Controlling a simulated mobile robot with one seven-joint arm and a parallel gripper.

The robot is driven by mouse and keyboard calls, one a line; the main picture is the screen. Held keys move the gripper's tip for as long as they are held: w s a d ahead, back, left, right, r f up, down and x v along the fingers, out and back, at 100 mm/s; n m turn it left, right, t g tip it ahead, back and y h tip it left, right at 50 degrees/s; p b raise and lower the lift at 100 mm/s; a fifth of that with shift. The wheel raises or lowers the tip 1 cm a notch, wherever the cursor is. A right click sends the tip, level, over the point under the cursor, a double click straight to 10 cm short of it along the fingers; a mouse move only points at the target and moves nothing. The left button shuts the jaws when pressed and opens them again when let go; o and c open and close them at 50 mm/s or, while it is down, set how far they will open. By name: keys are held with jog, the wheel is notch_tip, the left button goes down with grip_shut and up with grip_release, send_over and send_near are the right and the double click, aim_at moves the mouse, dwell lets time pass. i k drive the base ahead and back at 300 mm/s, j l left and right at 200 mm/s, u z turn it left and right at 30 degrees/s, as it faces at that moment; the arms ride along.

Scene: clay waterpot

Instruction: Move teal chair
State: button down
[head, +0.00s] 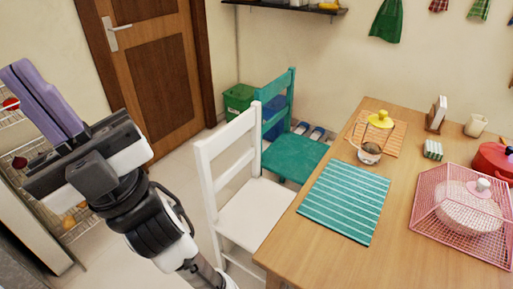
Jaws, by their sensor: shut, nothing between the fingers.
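The teal chair (294,156) stands behind the white chair, near the far left end of the table. Its seat and upright backrest show; its legs are mostly hidden by the white chair and table. My gripper (27,78) is raised at the left of the head view, well apart from the teal chair. Its purple fingers are together with nothing between them.
A white chair (257,212) stands nearest, against the wooden table (375,262). A green bin (239,100) sits by the wall behind the teal chair. A wire rack (75,222) is at the left. Floor shows before the door (155,60).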

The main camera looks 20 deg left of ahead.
aim_at(293, 156)
jog(key=i+j, duration=0.15)
jog(key=j, duration=0.25)
jog(key=i+j+z, duration=0.1)
jog(key=j, duration=0.25)
jog(key=i+j, duration=0.15)
jog(key=j, duration=0.25)
jog(key=i+j+z, duration=0.1)
jog(key=j, duration=0.3)
jog(key=i+j, duration=0.15)
jog(key=j, duration=0.25)
jog(key=i+j+z, duration=0.1)
jog(key=j, duration=0.3)
jog(key=i+j, duration=0.15)
jog(key=j, duration=0.25)
